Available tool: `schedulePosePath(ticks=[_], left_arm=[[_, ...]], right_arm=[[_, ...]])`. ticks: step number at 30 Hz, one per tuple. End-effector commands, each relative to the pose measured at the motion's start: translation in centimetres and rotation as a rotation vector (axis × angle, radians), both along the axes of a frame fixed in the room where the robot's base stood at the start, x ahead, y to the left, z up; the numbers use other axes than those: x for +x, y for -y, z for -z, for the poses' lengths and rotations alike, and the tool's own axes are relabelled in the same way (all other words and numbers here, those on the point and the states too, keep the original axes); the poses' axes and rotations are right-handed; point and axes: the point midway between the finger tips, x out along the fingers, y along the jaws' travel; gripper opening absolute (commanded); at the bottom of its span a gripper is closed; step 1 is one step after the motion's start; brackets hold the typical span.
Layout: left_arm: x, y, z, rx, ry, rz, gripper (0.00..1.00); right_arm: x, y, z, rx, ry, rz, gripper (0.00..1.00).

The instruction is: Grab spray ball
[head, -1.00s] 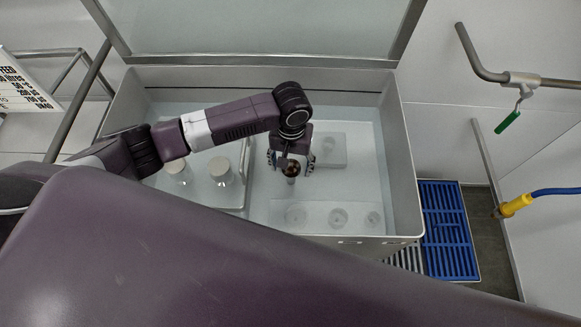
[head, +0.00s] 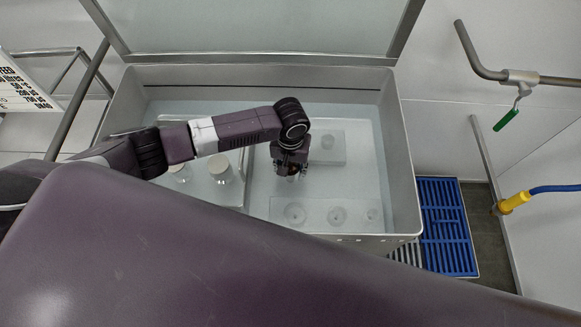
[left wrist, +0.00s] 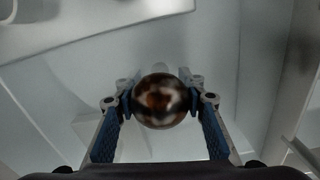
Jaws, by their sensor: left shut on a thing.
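The spray ball (left wrist: 161,101) is a round, shiny, brownish metal ball in the left wrist view. My left gripper (left wrist: 160,105) is shut on it, with a blue-padded finger on each side. In the head view my left gripper (head: 290,170) hangs inside the grey tank, and the ball is mostly hidden there by the gripper and wrist. My right gripper is not in view.
The open tank (head: 402,165) has raised walls all round. A white plate with round holders (head: 335,215) lies near its front wall. Metal jars (head: 220,170) stand to the left of the gripper. A blue grate (head: 447,225) lies outside on the right.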

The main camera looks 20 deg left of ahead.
Motion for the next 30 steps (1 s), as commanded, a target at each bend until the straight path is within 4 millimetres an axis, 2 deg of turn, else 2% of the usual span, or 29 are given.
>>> schedulePosePath(ticks=[1, 4, 6, 20, 26, 30], left_arm=[[0.0, 0.0, 0.0, 0.0, 0.0, 0.0, 0.18], [0.0, 0.0, 0.0, 0.0, 0.001, 0.0, 0.07], [0.0, 0.0, 0.0, 0.0, 0.001, 0.0, 0.04], [0.1, 0.0, -0.4, -0.001, 0.002, 0.0, 0.03], [0.2, 0.0, -2.5, -0.003, 0.004, 0.0, 0.03], [0.2, 0.1, -5.9, -0.004, 0.007, 0.002, 0.03]], right_arm=[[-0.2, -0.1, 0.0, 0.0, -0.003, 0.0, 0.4], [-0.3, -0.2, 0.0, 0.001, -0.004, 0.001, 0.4], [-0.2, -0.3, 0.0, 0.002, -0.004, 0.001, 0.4], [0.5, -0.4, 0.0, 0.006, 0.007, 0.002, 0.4], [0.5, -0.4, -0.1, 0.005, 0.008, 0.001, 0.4], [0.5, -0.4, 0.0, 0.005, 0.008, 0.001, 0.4]])
